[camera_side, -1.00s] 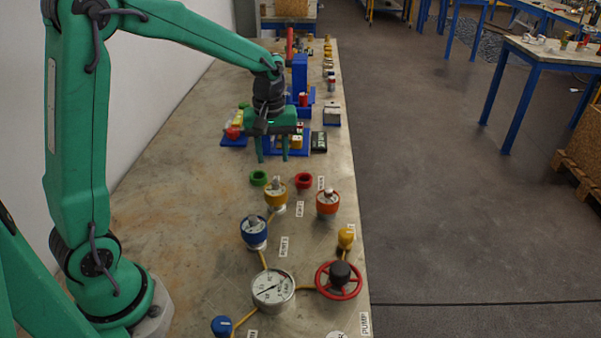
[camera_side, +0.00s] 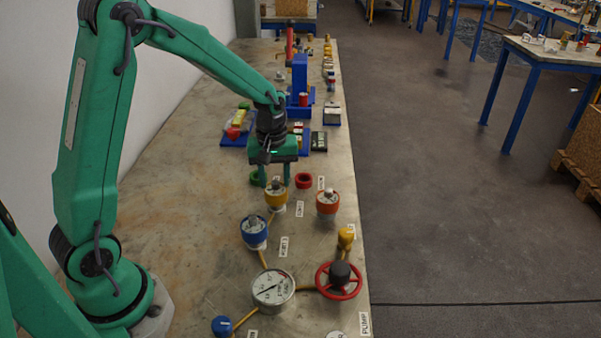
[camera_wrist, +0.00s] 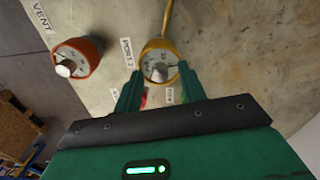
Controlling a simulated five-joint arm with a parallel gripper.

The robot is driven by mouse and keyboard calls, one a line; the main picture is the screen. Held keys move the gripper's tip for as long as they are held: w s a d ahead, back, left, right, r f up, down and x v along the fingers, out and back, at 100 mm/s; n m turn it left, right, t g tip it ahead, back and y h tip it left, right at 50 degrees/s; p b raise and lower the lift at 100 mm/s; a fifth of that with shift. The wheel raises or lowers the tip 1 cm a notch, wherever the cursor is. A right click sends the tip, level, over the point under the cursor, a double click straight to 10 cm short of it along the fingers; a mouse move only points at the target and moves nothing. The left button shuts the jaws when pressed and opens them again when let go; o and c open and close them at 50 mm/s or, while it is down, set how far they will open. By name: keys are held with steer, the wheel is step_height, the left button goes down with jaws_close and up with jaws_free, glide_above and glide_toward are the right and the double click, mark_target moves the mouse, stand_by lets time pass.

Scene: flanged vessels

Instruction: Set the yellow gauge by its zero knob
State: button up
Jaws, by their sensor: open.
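The yellow gauge (camera_side: 276,200) stands upright on the bench, with a pale dial face and a small grey knob (camera_side: 277,188) on it. In the wrist view the yellow gauge (camera_wrist: 148,49) lies just ahead of my gripper, and its grey knob (camera_wrist: 159,72) shows between the fingers. My gripper (camera_side: 274,183) is open and points down, above and just behind the gauge in the side view. In the wrist view my gripper (camera_wrist: 158,72) has a finger on each side of the knob's line. I cannot tell whether either touches the gauge.
A blue gauge (camera_side: 254,233) and an orange-red gauge (camera_side: 327,204) stand close by. Green (camera_side: 256,178) and red (camera_side: 304,180) rings lie behind. A large dial (camera_side: 273,289) and red handwheel (camera_side: 339,281) stand in front. The bench's left side is clear.

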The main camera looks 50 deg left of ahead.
steer(key=shift+f, duration=0.2)
jaws_close()
steer(key=shift+m, duration=0.5)
steer(key=m, duration=0.5)
steer(key=shift+a, duration=0.1)
steer(key=m, duration=0.5)
steer(key=shift+m, duration=0.4)
